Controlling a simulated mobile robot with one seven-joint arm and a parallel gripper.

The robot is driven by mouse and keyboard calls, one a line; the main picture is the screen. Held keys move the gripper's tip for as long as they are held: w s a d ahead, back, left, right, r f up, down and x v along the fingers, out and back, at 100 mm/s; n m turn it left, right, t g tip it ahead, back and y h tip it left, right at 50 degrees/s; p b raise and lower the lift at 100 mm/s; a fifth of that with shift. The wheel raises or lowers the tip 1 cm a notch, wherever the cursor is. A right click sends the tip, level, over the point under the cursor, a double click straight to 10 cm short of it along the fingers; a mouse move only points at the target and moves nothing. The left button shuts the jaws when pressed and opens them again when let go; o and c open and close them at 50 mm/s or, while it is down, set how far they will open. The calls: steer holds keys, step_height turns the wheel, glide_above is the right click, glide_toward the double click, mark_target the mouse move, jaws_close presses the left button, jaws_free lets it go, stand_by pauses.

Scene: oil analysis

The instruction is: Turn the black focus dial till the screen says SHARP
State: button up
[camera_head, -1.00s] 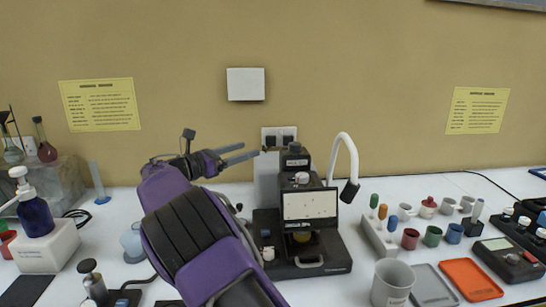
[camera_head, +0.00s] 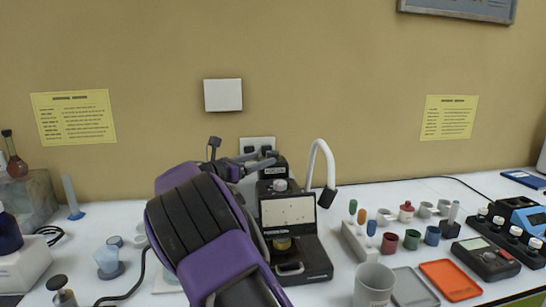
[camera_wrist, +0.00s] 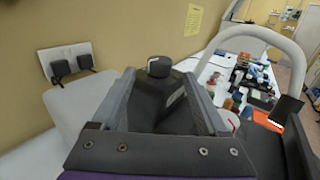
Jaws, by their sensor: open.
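The black microscope (camera_head: 312,258) stands on the bench against the wall. Its screen (camera_head: 287,211) shows a pale field with small specks; I can read no word on it. The black focus dial (camera_wrist: 158,66) is a short round knob on top of the microscope, seen in the wrist view. My gripper (camera_head: 268,160) is at the microscope's top in the head view, where its fingers partly hide the dial. In the wrist view my gripper (camera_wrist: 159,75) is open, with the dial between and just beyond the fingertips. I cannot tell whether either finger touches it.
A white curved lamp (camera_head: 322,150) rises close to the right of the microscope. A wall socket (camera_head: 257,145) is behind the gripper. Coloured cups, a grey mug (camera_head: 373,285) and an orange tray (camera_head: 450,280) lie to the right.

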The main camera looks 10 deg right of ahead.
mark_target(268, 156)
steer(key=x, duration=0.6)
steer(key=shift+w, duration=0.1)
steer(key=shift+c, duration=0.4)
jaws_close()
steer(key=shift+r, duration=0.1)
